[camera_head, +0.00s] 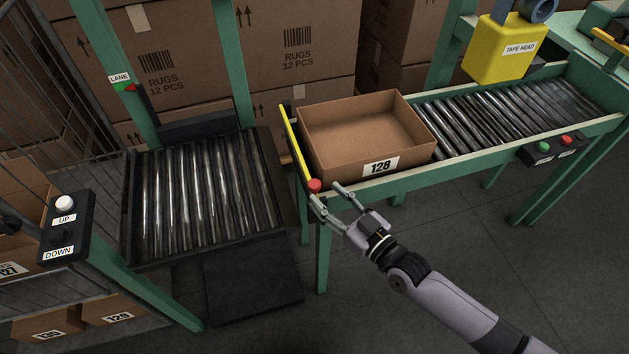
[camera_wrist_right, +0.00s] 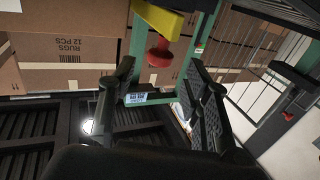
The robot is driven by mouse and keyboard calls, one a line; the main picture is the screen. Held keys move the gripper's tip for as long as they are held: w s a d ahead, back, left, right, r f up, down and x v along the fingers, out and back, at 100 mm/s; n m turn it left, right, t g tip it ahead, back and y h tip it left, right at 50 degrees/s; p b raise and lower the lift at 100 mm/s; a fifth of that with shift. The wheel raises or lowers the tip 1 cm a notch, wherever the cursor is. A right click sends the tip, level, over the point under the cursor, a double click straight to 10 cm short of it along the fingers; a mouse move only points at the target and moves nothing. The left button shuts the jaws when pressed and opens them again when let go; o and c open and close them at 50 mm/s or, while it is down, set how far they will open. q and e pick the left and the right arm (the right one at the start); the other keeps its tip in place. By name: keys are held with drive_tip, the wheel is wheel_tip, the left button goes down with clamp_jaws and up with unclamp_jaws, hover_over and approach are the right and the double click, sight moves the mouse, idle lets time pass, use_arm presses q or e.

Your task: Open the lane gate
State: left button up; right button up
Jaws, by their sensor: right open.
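The lane gate is a yellow bar (camera_head: 295,143) across the left end of the roller conveyor, with a red knob (camera_head: 314,185) at its near end. In the right wrist view the yellow bar (camera_wrist_right: 158,18) is at the top and the red knob (camera_wrist_right: 160,50) hangs below it. My right gripper (camera_head: 326,194) is open, its fingertips close to the knob. In the wrist view the fingers (camera_wrist_right: 161,74) lie to either side of and below the knob, with nothing seen between them; contact cannot be told. My left gripper is not in view.
An open carton (camera_head: 369,132) labelled 128 sits on the conveyor (camera_head: 520,112) just right of the gate. A roller platform (camera_head: 205,195) lies to the left, across a gap.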

sight(319, 188)
drive_tip(key=x, duration=0.5)
drive_tip(key=shift+w+a, duration=0.2)
drive_tip(key=shift+c, duration=0.5)
clamp_jaws()
